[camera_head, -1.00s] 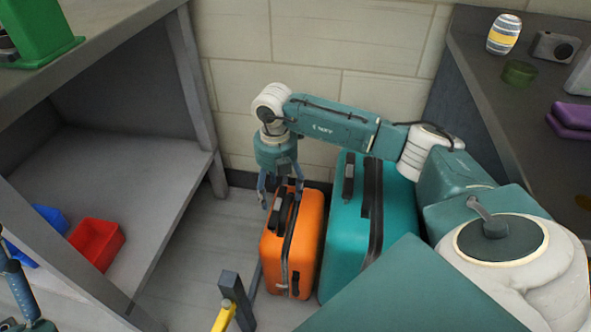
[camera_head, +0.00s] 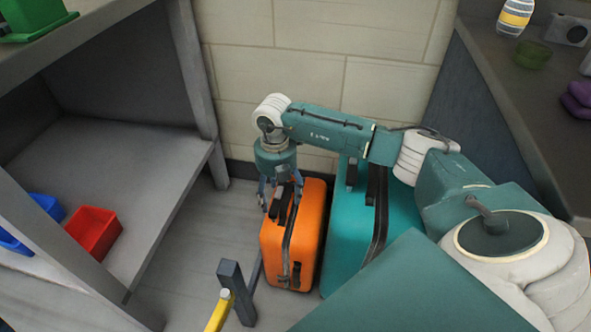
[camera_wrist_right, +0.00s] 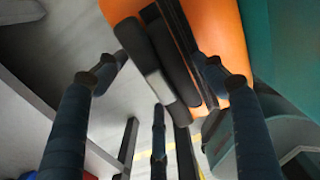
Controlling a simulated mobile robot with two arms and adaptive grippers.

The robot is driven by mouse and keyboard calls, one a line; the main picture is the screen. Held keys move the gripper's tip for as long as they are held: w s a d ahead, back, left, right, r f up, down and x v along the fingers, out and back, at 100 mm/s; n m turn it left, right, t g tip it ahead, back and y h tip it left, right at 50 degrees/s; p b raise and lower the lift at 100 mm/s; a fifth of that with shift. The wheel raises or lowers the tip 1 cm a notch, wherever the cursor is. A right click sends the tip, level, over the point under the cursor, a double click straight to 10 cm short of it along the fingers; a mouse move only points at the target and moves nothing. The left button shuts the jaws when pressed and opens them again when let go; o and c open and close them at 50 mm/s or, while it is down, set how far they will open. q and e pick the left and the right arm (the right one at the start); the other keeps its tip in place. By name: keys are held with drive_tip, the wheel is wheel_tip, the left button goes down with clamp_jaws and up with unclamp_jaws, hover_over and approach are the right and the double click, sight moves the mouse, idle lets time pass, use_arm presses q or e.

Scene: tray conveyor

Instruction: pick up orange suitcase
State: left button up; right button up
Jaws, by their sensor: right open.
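The orange suitcase (camera_head: 308,225) stands upright on the floor, its black handle (camera_head: 283,203) on top. My right gripper (camera_head: 280,200) points down over the handle end of the suitcase, with its fingers open. In the right wrist view, the dark handle (camera_wrist_right: 165,65) lies between the spread fingers of my right gripper (camera_wrist_right: 163,78), and the orange shell (camera_wrist_right: 222,35) is behind it. Whether any finger touches the handle cannot be told. My left gripper does not show.
A teal suitcase (camera_head: 345,235) stands close on the right of the orange one. A grey shelf (camera_head: 170,165) at left holds a red bin (camera_head: 94,232) and a blue bin (camera_head: 45,208). A dark post (camera_head: 237,290) with a yellow bar (camera_head: 219,312) stands in front. A wall (camera_head: 330,60) is behind.

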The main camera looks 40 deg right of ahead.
clamp_jaws()
drive_tip(key=shift+r, duration=0.2)
drive_tip(key=shift+w+r, duration=0.1)
